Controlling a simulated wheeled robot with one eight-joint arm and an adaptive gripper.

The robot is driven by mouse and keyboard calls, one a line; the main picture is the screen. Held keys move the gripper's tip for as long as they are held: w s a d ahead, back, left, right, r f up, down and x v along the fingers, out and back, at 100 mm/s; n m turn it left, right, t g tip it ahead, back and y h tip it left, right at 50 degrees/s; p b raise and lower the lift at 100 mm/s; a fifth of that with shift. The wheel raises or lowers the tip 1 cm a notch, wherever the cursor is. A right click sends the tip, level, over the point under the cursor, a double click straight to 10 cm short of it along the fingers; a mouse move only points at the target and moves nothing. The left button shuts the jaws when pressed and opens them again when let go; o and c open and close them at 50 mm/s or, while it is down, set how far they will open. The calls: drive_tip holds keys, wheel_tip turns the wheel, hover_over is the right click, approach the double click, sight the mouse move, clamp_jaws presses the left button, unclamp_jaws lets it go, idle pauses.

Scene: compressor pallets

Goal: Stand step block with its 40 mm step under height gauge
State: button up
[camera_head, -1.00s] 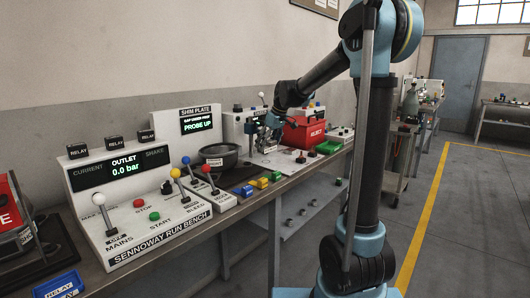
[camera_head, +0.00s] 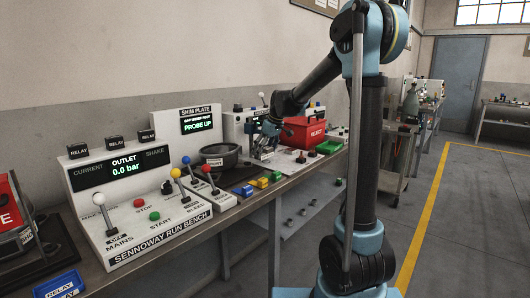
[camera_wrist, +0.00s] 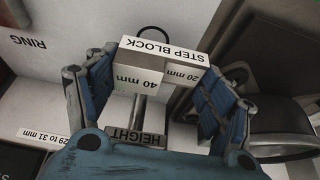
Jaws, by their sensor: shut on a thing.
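The step block (camera_wrist: 165,50) is pale, with labels reading STEP BLOCK, 40 mm and 20 mm. My gripper (camera_wrist: 152,66) is shut on it, one blue finger on each side. In the wrist view the 40 mm label is to the left and the 20 mm label to the right. A plate marked HEIGHT (camera_wrist: 136,138) and a grey rod show below the block, partly covered by my gripper. I cannot tell whether the block touches the gauge or the surface. In the head view my gripper (camera_head: 264,145) is over the bench, and the block is too small to make out.
The shim plate panel (camera_head: 192,112) reads PROBE UP. A dark round pan (camera_head: 218,158) stands left of my gripper, and a red reject bin (camera_head: 305,132) to the right. A dark bowl-like object (camera_wrist: 275,125) is at the wrist view's right.

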drive_tip(key=shift+f, duration=0.5)
drive_tip(key=o, duration=1.8)
drive_tip(key=shift+c, duration=0.2)
drive_tip(key=v, duration=1.2)
drive_tip(key=s+d+f+m, duration=0.2)
drive_tip(key=s+d, duration=0.5)
drive_tip(key=s, duration=0.3)
drive_tip(key=s+d+f+m+h, duration=0.1)
drive_tip(key=s+d+f+m, duration=0.3)
drive_tip(key=s+d+f, duration=0.3)
drive_tip(key=s+d+f+m+h, duration=0.2)
drive_tip(key=s+d+f+m, duration=0.2)
drive_tip(key=s+f, duration=1)
drive_tip(key=s+d, duration=0.2)
drive_tip(key=s, duration=0.5)
drive_tip(key=shift+d+f+g, duration=0.2)
drive_tip(key=shift+d+g, duration=0.1)
drive_tip(key=shift+d, duration=0.1)
drive_tip(key=shift+w, duration=0.1)
